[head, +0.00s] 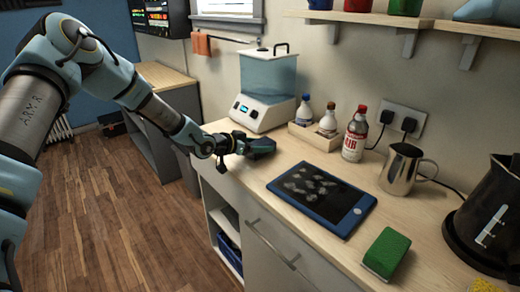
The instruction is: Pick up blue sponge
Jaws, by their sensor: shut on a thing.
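My gripper (248,148) is at the far left end of the wooden counter, low over its front edge. It is shut on a small dark object (264,146). The object is mostly hidden by the jaws, and I cannot tell for sure whether it is the blue sponge. No other blue sponge shows clearly.
A blue-framed tablet (322,196) lies mid-counter. Behind it stand a tray of bottles (313,136), a red-and-white bottle (355,135) and a metal jug (400,168). A black kettle (485,215) is at right. A water-tank appliance (266,90) stands behind my gripper.

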